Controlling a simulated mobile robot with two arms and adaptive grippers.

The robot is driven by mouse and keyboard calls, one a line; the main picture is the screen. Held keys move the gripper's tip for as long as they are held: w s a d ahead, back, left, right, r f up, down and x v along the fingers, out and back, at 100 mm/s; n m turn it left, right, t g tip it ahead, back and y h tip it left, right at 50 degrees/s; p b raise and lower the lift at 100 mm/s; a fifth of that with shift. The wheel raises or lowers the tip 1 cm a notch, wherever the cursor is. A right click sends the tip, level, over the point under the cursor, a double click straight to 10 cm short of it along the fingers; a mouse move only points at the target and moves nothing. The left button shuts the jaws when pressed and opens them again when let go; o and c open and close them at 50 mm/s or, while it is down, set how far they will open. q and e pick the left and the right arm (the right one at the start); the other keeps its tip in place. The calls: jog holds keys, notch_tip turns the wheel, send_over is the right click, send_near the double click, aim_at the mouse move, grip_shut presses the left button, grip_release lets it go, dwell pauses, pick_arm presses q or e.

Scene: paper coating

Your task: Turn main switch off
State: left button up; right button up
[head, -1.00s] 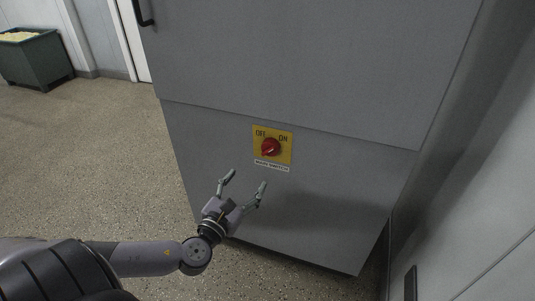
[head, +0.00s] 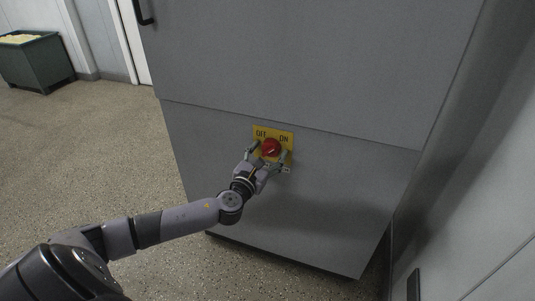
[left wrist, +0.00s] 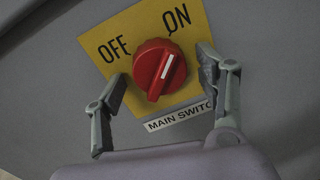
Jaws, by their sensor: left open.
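The main switch is a red round knob (head: 271,147) on a yellow plate (head: 288,135) marked OFF on the left and ON on the right. In the left wrist view the knob (left wrist: 152,67) has a white mark that points up toward ON. My left gripper (head: 268,151) is open at the plate. In the left wrist view its fingers (left wrist: 161,72) stand on either side of the knob, with gaps showing between them and it. The right finger covers part of the MAIN SWITCH label (left wrist: 180,115). My right gripper is not in view.
The switch sits on the front of a tall grey cabinet (head: 300,70) with a black handle (head: 143,13) at upper left. A green bin (head: 38,62) stands far left on the speckled floor. A light wall (head: 490,210) is close on the right.

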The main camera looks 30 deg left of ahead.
pick_arm(q)
jog(key=c, duration=1.2)
jog(key=shift+o, duration=0.2)
